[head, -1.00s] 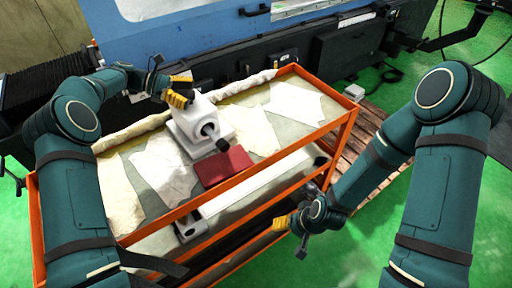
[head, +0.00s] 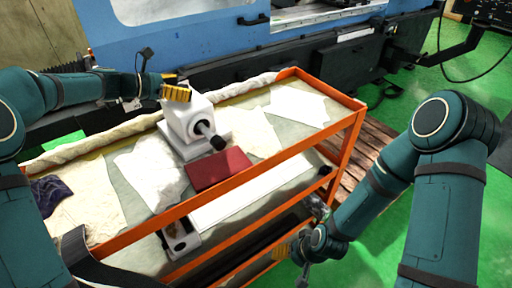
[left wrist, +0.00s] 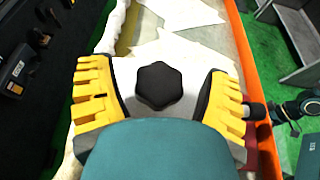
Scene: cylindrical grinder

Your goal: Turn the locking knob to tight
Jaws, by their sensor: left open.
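The locking knob (left wrist: 158,86) is black and lobed. In the left wrist view it sits between the two yellow fingers of my left gripper (left wrist: 157,95), with a gap on each side. In the head view my left gripper (head: 175,90) is at the top of a white housing (head: 188,122) on the cart, and that knob is hidden there. The gripper is open. A second black knob (head: 217,143) sticks out on a shaft at the housing's front. My right gripper (head: 283,250) hangs beside the cart's front right; its finger opening is unclear.
The orange-framed cart (head: 330,130) bears cloths and a dark red block (head: 218,169) in front of the housing. A blue machine (head: 190,40) stands behind. A wooden pallet (head: 350,160) lies to the right. Green floor is free at right.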

